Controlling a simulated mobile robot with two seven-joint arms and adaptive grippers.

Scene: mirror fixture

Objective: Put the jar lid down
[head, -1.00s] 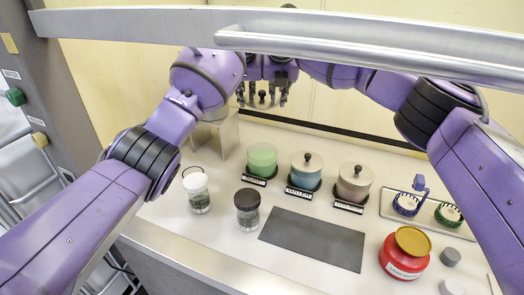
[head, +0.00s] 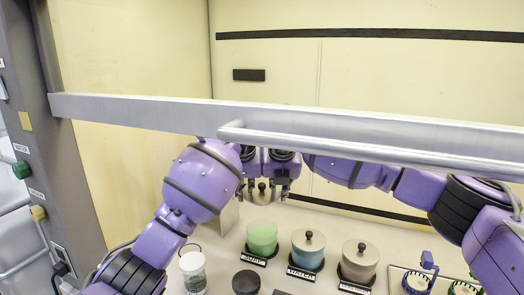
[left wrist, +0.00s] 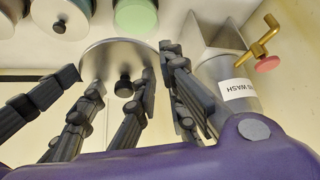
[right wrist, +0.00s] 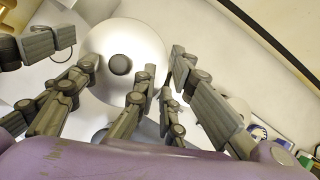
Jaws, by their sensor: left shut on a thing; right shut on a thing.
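A round grey metal lid with a black knob (head: 262,191) is held up between my two grippers, above and behind the row of jars. It also shows as a pale disc in the left wrist view (left wrist: 110,60) and the right wrist view (right wrist: 135,45). My left gripper (head: 248,190) is shut on its left side and my right gripper (head: 281,187) on its right side. The pale green jar (head: 262,238) stands below, with no knobbed lid on it. The blue jar (head: 307,250) and the beige jar (head: 358,262) have knobbed lids.
A metal rail (head: 330,130) crosses in front of my arms. A white-topped container (head: 192,272) and a dark-capped one (head: 246,283) stand at the front left. A tray (head: 398,274) with toothed rings is at right. A metal wash box (left wrist: 222,75) has a brass tap (left wrist: 262,40).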

